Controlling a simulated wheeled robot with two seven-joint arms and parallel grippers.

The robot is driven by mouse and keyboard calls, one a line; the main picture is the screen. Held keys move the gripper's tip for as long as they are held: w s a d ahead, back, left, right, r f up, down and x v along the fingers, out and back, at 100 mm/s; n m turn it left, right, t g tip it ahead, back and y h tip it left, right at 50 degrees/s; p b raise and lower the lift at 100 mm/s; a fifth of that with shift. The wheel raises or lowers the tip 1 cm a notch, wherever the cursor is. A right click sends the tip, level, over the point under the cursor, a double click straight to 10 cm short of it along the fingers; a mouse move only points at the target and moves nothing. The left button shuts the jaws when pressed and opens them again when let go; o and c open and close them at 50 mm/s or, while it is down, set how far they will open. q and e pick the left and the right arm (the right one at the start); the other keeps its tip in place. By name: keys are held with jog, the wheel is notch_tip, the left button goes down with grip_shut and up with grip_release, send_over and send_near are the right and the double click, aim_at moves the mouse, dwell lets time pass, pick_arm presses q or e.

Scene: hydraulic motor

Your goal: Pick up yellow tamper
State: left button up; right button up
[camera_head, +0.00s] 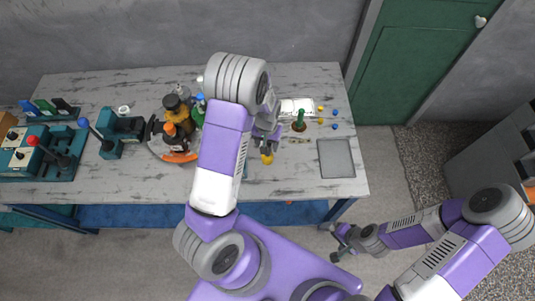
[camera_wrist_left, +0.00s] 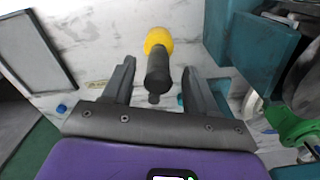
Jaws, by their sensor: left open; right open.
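The yellow tamper has a round yellow end and a dark, narrower end. Its yellow part shows in the head view (camera_head: 267,159) at the table's middle, just below my left gripper (camera_head: 266,145). In the left wrist view the tamper (camera_wrist_left: 157,62) lies in the gap between the open fingers of my left gripper (camera_wrist_left: 159,72), with its yellow end past the fingertips. I see no finger closed on it. My right gripper (camera_head: 344,241) is open and empty, off the table's front right corner, over the floor.
A grey flat tray (camera_head: 337,158) lies at the table's right. A green-handled tool (camera_head: 299,121) stands behind the tamper. An amber bottle (camera_head: 176,108) and an orange-trimmed round piece (camera_head: 178,156) stand left of my left arm. A teal block (camera_wrist_left: 262,43) is close by in the left wrist view.

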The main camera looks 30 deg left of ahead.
aim_at(267, 159)
pick_arm(q)
jog(key=f, duration=0.3)
jog(key=shift+w, duration=0.25)
jog(key=shift+s, duration=0.15)
jog(key=c, duration=0.4)
grip_shut()
